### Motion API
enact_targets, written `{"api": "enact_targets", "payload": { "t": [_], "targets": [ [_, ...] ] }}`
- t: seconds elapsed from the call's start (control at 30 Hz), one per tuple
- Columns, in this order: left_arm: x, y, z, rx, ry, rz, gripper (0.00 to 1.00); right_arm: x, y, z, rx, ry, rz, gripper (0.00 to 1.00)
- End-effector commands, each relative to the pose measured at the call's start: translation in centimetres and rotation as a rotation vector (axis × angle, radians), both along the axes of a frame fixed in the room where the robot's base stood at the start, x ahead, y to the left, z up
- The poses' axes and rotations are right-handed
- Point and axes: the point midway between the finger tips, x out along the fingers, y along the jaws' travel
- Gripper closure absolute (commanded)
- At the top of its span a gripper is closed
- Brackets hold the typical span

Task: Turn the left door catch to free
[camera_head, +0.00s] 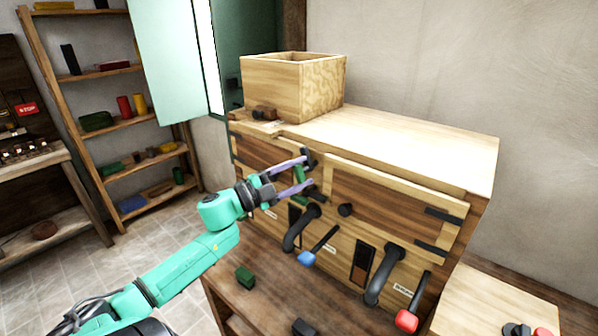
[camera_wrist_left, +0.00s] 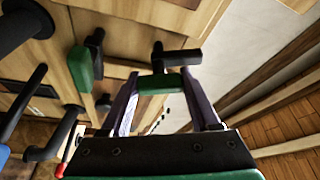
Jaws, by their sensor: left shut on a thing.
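My left gripper (camera_head: 309,173) is at the front of the wooden cabinet (camera_head: 400,140), by the upper edge of its left door (camera_head: 262,152). Its two purple fingers are shut around a small green piece (camera_head: 299,174), which looks like the grip of a door catch. In the left wrist view the green piece (camera_wrist_left: 160,84) spans between the fingertips, with a black T-shaped part (camera_wrist_left: 178,57) just beyond it. A second green grip (camera_wrist_left: 80,68) on a black mount shows to the left, outside the fingers. The catch's pivot is partly hidden. My right gripper is not in view.
Below and right of the gripper, a black curved handle (camera_head: 297,229), a blue-tipped lever (camera_head: 307,258) and a red-tipped lever (camera_head: 406,320) stick out. An open wooden box (camera_head: 292,88) stands on top. A green block (camera_head: 244,276) lies on the ledge in front.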

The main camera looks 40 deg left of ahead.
Motion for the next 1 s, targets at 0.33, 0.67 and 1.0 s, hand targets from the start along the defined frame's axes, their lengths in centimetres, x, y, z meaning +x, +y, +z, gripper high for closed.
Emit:
{"api": "enact_targets", "payload": {
  "t": [0.33, 0.67, 1.0],
  "targets": [
    [0.0, -0.01, -0.18, 0.055, 0.004, 0.001, 0.93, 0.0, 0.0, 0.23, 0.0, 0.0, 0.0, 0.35],
    [0.0, -0.03, -0.19, 0.055, 0.003, 0.0, 0.22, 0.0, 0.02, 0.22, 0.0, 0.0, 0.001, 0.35],
    [-0.03, 0.01, -0.09, 0.052, 0.002, 0.001, 0.07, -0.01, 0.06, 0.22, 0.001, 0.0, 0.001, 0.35]
  ]
}}
